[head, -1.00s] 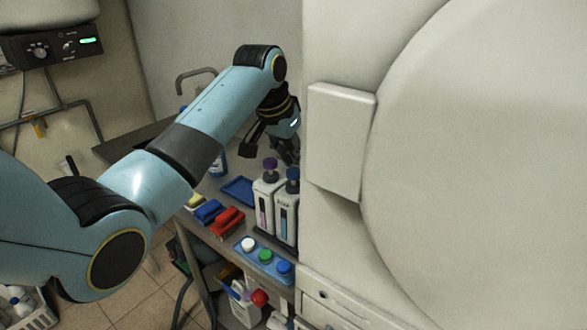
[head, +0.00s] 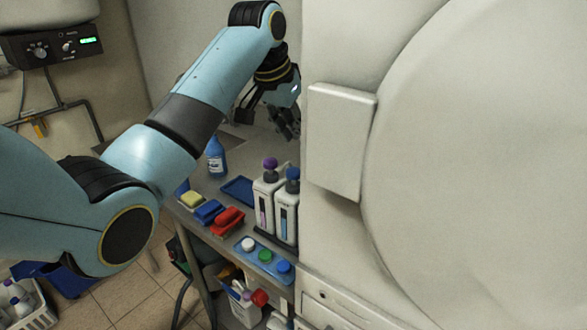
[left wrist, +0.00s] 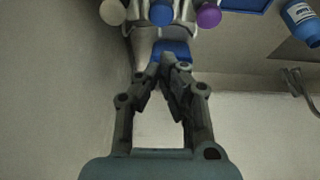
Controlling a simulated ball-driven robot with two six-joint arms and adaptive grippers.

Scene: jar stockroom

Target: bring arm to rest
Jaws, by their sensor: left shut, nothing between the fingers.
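My left gripper (head: 286,125) hangs above the back of the metal bench (head: 208,246), close to the white wall unit's left edge. In the left wrist view its fingers (left wrist: 168,62) are drawn together at the tips with nothing between them. The left arm comes in from the left, rises over the bench and bends down at the wrist. The gripper is apart from the bench and the bottles. My right gripper is not in view.
White bottles with a purple cap (head: 270,164) and a blue cap (head: 292,174) stand below the gripper. A blue bottle (head: 216,160), a blue tray (head: 238,190) and red (head: 228,221), blue and yellow items are on the bench. The large white unit (head: 341,140) blocks the right.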

